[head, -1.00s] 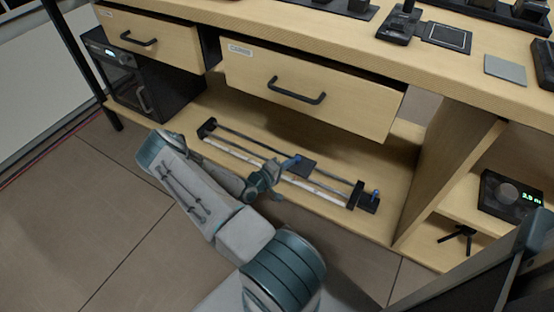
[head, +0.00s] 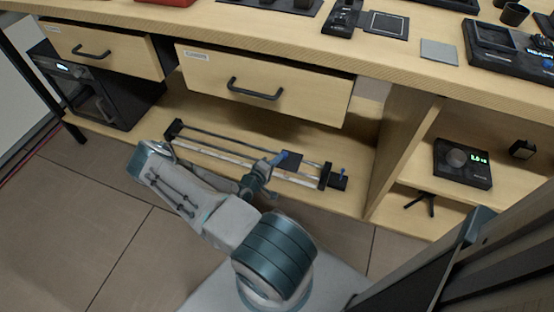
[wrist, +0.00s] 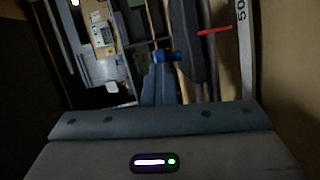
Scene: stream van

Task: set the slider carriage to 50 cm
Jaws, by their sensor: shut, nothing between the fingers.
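The slider lies on the lower shelf; its rails (head: 225,143) run between two dark end blocks. The dark carriage (head: 292,160) sits on the rails, nearer the right end block (head: 325,176). Its blue knob (head: 281,157) also shows in the wrist view (wrist: 168,56). A red pointer (wrist: 213,31) reaches toward the pale scale strip (wrist: 246,60), a little short of the printed "50" (wrist: 241,10) in that picture. My gripper (head: 269,166) is shut and empty at the left side of the blue knob; whether they touch is unclear.
A wooden drawer (head: 262,84) juts out above the slider. A shelf divider (head: 400,150) stands to the right. A black device (head: 462,164) is on the right shelf.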

